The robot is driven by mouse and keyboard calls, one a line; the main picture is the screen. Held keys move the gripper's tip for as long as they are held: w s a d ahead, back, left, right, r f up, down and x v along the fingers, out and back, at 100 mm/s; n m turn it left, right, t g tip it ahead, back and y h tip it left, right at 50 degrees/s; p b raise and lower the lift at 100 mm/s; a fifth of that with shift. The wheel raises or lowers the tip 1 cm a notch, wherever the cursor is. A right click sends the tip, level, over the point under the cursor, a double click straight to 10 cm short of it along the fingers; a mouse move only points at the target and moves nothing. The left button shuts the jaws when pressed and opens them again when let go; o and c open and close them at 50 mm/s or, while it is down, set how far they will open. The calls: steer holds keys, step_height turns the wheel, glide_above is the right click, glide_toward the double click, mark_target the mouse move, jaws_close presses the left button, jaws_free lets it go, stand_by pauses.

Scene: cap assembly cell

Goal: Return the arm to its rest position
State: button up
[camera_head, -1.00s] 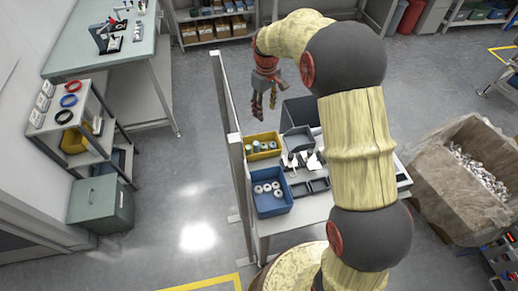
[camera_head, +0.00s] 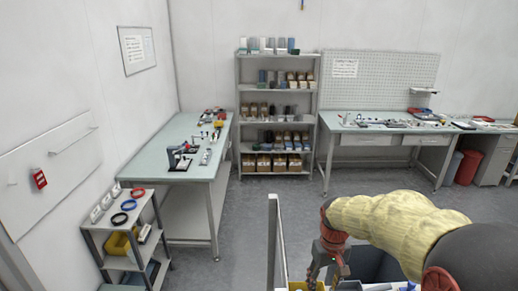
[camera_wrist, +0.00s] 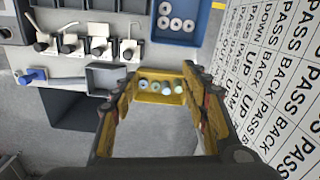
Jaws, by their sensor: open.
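My arm, wrapped in a pale yellow cover, reaches in from the lower right of the head view. My gripper (camera_head: 326,270) hangs downward from its end at the bottom edge, and its tips are partly hidden. In the wrist view my gripper (camera_wrist: 158,74) is open, with its two yellow-and-dark fingers apart and nothing held between them. Beyond the fingers lies a yellow bin (camera_wrist: 160,98) with several small round parts, seen past the finger gap. The gripper is above the bench level, apart from the bin.
A blue bin (camera_wrist: 178,37) with white round parts and several small fixtures (camera_wrist: 99,45) sit near the yellow bin. A panel with printed words (camera_wrist: 268,70) stands close on the right. A shelf rack (camera_head: 278,110) and a green-topped table (camera_head: 180,140) stand farther back.

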steer(key=s+r+t+b, duration=0.1)
steer(key=s+r+t, duration=0.1)
steer(key=s+r, duration=0.2)
steer(key=s+r+m+t+b, duration=0.1)
steer(key=s+r, duration=0.3)
steer(key=s, duration=0.6)
steer(key=s+r+t+b, duration=0.1)
steer(key=s+r, duration=0.3)
steer(key=s, duration=0.4)
steer(key=shift+m+t, duration=0.4)
steer(key=shift+t, duration=0.5)
